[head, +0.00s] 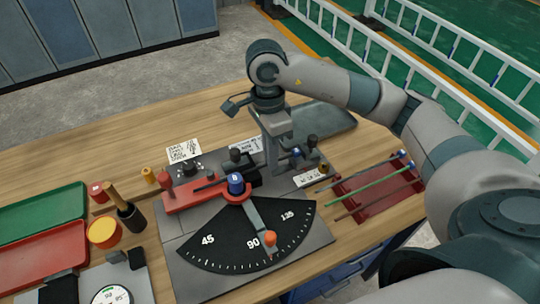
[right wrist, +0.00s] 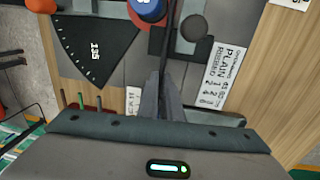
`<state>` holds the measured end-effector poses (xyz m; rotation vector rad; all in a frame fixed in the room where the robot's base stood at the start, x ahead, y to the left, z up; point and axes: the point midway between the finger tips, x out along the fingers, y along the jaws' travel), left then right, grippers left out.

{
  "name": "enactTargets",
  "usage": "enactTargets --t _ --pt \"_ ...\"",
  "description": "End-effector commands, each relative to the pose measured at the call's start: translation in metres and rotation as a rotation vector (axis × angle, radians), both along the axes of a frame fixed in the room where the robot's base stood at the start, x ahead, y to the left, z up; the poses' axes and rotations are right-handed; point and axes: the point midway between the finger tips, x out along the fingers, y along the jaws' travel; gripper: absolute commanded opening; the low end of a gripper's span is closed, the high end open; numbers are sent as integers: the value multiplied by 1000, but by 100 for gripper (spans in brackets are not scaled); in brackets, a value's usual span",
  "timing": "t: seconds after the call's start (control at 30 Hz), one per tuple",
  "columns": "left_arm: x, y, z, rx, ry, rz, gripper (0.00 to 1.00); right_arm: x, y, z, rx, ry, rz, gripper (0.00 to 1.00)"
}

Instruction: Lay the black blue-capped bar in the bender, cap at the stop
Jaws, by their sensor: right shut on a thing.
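My right gripper (head: 275,172) points down over the back right of the bender (head: 183,243). In the right wrist view its fingers (right wrist: 161,100) are shut on a thin dark bar (right wrist: 169,45). The bar runs up the wrist picture past the bender's blue-topped post (right wrist: 148,8), beside it. The post (head: 236,183) also shows in the head view, over the black angle dial (head: 225,238). A small blue spot (head: 297,152) shows right of the gripper; I cannot tell whether it is the bar's cap. Whether the bar touches the bender is unclear. My left gripper is out of view.
A red rack (head: 375,207) with several bars, one green, stands right of the bender. Green (head: 45,208) and red (head: 40,250) trays lie at the left. A wooden-handled tool (head: 124,205) and a yellow-topped red container (head: 103,232) stand between trays and bender. The wooden back left is clear.

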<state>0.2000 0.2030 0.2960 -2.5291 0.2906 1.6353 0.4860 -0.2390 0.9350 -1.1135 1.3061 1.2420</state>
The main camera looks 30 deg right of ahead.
Motion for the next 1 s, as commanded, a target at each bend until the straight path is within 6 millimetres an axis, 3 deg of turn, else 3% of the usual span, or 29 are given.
enactTargets --t 0.33,0.4,0.43,0.83,1.0 --pt "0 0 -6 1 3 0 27 0 -4 -2 0 -1 0 0" --pt "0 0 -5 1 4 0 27 0 -4 -2 0 -1 0 22" --pt "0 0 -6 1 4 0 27 0 -4 -2 0 -1 0 27" --pt "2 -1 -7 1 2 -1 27 0 -4 -4 0 0 0 27" --pt "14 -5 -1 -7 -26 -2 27 0 -4 -4 0 0 1 27"
